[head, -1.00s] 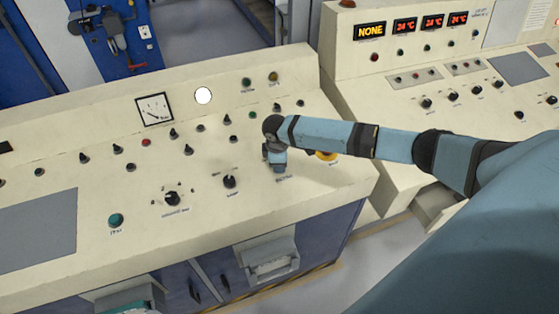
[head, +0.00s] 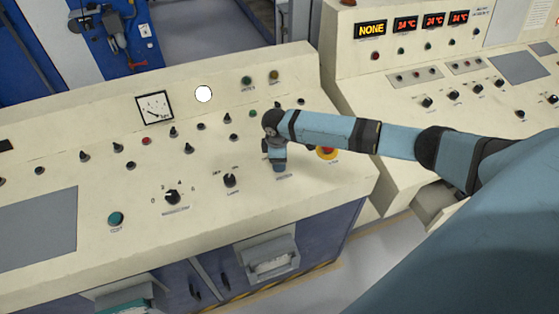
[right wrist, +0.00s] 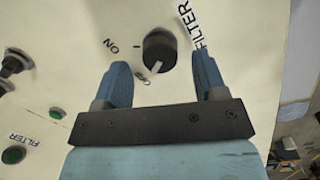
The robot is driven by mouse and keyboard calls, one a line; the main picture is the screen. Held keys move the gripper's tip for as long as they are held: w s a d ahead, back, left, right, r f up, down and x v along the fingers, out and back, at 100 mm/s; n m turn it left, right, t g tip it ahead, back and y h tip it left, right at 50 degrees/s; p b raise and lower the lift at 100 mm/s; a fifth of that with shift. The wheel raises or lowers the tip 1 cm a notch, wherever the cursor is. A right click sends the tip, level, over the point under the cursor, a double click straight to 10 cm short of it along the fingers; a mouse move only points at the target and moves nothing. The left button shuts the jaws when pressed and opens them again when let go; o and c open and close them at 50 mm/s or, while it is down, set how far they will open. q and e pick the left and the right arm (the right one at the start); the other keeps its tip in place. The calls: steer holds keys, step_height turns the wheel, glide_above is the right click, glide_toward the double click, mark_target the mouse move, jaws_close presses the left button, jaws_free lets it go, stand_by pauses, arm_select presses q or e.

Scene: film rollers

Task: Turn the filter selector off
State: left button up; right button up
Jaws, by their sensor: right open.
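The filter selector (right wrist: 160,48) is a black round knob with a white pointer on the cream sloped panel, in the right wrist view. The pointer points down, close to a small label that looks like OFF; the ON label (right wrist: 111,46) lies to the left. My right gripper (right wrist: 162,60) is open, with one blue finger on each side of the knob's lower part and gaps on both sides. In the head view my right gripper (head: 279,163) is over the panel's right part and hides the knob. My left gripper is out of view.
A black lamps knob (head: 229,181), a larger numbered dial (head: 172,197) and a teal button (head: 116,219) are to the left. A red emergency button on yellow (head: 327,152) is close to my right gripper's right side. Several small switches stand behind.

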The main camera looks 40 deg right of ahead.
step_height(320, 180, up, 12)
steer(key=a+b, duration=0.1)
steer(key=shift+s+a, duration=0.15)
steer(key=shift+s, duration=0.05)
stand_by(0.4)
steer(key=s+a+f+t+y, duration=0.1)
steer(key=s+a+f, duration=0.2)
steer(key=a+f, duration=0.1)
steer(key=s+a+f+m+t+y, duration=0.1)
steer(key=s+a+f+t+y, duration=0.1)
steer(key=a+f, duration=0.3)
steer(key=s+a+f+m+t+y, duration=0.1)
steer(key=s+a+f+y, duration=0.1)
steer(key=s+a+f, duration=0.2)
steer(key=shift+s+a+f, duration=0.2)
steer(key=shift+a, duration=0.55)
steer(key=shift+s+a+f, duration=0.2)
steer(key=shift+a, duration=0.5)
steer(key=s+f+m+t, duration=0.3)
steer(key=s+m+t, duration=0.3)
steer(key=s, duration=1)
steer(key=shift+s+d+t+h+b, duration=0.3)
steer(key=shift+s+d+h+b, duration=0.05)
steer(key=shift+s+d+h, duration=0.05)
